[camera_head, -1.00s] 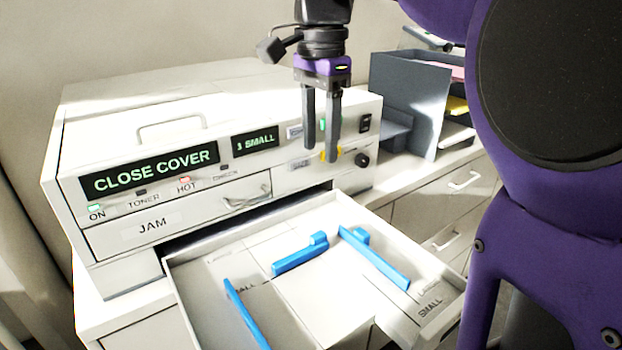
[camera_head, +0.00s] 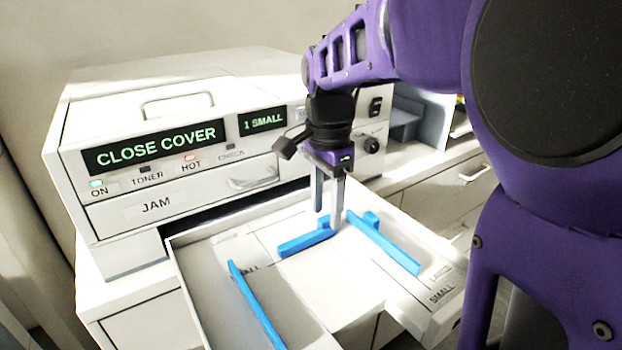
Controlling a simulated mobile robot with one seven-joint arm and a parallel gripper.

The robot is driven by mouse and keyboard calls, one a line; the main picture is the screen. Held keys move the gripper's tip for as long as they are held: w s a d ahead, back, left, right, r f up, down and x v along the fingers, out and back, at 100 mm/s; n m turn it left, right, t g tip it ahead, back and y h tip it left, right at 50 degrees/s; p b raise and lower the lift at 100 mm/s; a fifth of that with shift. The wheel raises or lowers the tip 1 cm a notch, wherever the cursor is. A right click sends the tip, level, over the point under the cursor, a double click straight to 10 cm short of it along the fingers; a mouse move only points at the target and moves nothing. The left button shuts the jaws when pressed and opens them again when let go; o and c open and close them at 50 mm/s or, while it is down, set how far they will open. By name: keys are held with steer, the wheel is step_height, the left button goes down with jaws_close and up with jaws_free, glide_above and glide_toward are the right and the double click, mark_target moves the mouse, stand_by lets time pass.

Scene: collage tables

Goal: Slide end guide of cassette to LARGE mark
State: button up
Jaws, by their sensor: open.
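The cassette (camera_head: 200,305) is a pale open tray pulled out of the machine. It holds three blue guides. The short crosswise one (camera_head: 303,244), apparently the end guide, lies toward the back, its right end partly hidden by my gripper. The long left guide (camera_head: 256,304) and long right guide (camera_head: 388,244) run front to back. My gripper (camera_head: 328,219) points down, open, with its fingertips at the right end of the short guide; I cannot tell whether they touch it.
The white machine (camera_head: 100,120) stands behind the tray, with displays reading CLOSE COVER (camera_head: 157,147) and 1 SMALL (camera_head: 262,122). Its front handle (camera_head: 250,182) is left of my gripper. A grey holder (camera_head: 425,120) stands at the back right. The front of the tray is clear.

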steer(key=shift+f, duration=0.55)
jaws_close()
stand_by(1.1)
